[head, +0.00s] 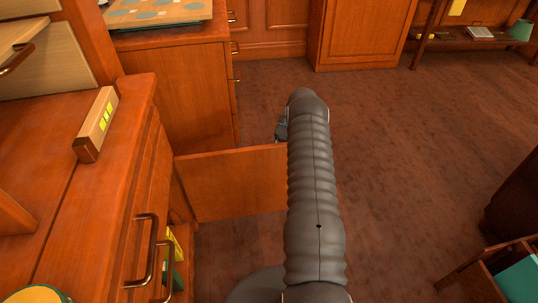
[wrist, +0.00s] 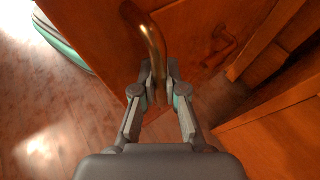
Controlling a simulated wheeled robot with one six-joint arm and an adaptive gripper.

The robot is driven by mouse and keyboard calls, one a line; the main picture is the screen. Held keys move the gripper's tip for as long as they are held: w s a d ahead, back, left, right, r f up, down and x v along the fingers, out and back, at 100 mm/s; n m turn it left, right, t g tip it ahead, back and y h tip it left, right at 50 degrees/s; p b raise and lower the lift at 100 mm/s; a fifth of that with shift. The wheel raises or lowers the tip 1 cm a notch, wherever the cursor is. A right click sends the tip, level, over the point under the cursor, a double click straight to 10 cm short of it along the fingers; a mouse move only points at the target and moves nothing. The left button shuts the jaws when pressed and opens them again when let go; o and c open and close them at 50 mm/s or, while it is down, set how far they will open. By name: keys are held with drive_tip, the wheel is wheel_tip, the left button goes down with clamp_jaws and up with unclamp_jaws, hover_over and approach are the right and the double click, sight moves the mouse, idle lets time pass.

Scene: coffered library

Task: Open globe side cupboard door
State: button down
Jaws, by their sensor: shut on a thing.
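The cupboard door (head: 235,183) stands swung out from the wooden cabinet (head: 133,200), at roughly a right angle to its front. The cupboard opening beside it shows yellow and green items (head: 172,262) inside. In the wrist view, my gripper (wrist: 158,88) is shut on a curved brass handle (wrist: 147,32) on the door's wooden face (wrist: 105,45). In the head view, my arm covers the door's outer end and hides the handle and most of the gripper.
Two brass handles (head: 146,250) remain on the near cabinet front. A wooden block with yellow marks (head: 98,122) lies on the cabinet top. A drawer cabinet (head: 180,95) stands behind the door. Open carpet (head: 400,150) lies to the right; dark furniture (head: 515,205) stands at the right edge.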

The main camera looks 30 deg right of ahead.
drive_tip(key=shift+w+d, duration=0.1)
idle(0.3)
drive_tip(key=c, duration=1.2)
unclamp_jaws()
